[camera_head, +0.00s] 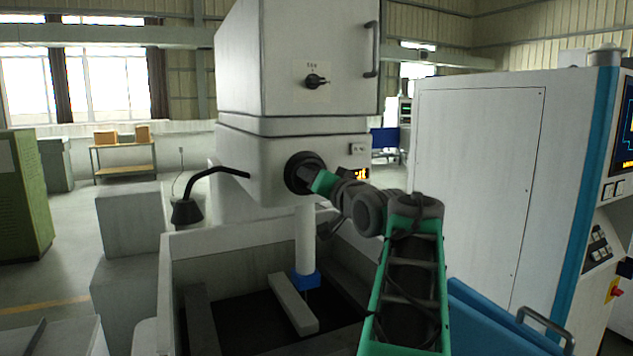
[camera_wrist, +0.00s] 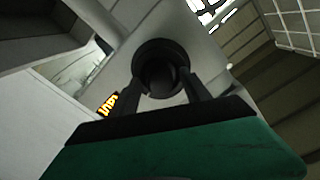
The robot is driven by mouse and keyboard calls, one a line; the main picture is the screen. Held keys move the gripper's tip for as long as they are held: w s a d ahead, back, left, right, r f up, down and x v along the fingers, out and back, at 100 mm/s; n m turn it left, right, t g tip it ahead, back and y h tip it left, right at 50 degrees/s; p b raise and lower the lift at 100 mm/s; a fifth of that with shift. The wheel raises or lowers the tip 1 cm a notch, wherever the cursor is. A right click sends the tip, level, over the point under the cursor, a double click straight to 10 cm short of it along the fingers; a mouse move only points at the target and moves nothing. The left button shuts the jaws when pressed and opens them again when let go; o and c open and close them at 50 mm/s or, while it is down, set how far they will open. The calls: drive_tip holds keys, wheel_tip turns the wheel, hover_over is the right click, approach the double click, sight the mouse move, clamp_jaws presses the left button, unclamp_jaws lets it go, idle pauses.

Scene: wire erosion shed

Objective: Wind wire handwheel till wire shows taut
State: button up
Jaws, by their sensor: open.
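The black round handwheel (camera_head: 300,160) sits on the front of the white machine head. It also shows in the wrist view (camera_wrist: 152,50), with a dark hub at its centre. My gripper (camera_head: 311,177) is at the handwheel. In the wrist view my gripper (camera_wrist: 162,82) is open, one finger on each side of the hub. I cannot tell whether the fingers touch it. A small display (camera_head: 359,173) with orange characters is right of the wheel, partly hidden by my arm; it also shows in the wrist view (camera_wrist: 108,103), too small and tilted to read. I cannot make out the wire.
A black knob (camera_head: 316,82) and a vertical handle (camera_head: 371,48) are on the upper cabinet. A black lamp (camera_head: 186,212) on a bent arm sticks out left. Below is an open tank (camera_head: 225,245) with a grey bar (camera_head: 293,303). A white control cabinet (camera_head: 480,170) stands right.

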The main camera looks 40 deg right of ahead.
drive_tip(key=shift+s, duration=0.1)
drive_tip(key=b+v, duration=0.2)
drive_tip(key=v, duration=0.5)
drive_tip(key=shift+s+a+b, duration=0.2)
drive_tip(key=shift+s+b, duration=0.1)
drive_tip(key=shift+b, duration=0.05)
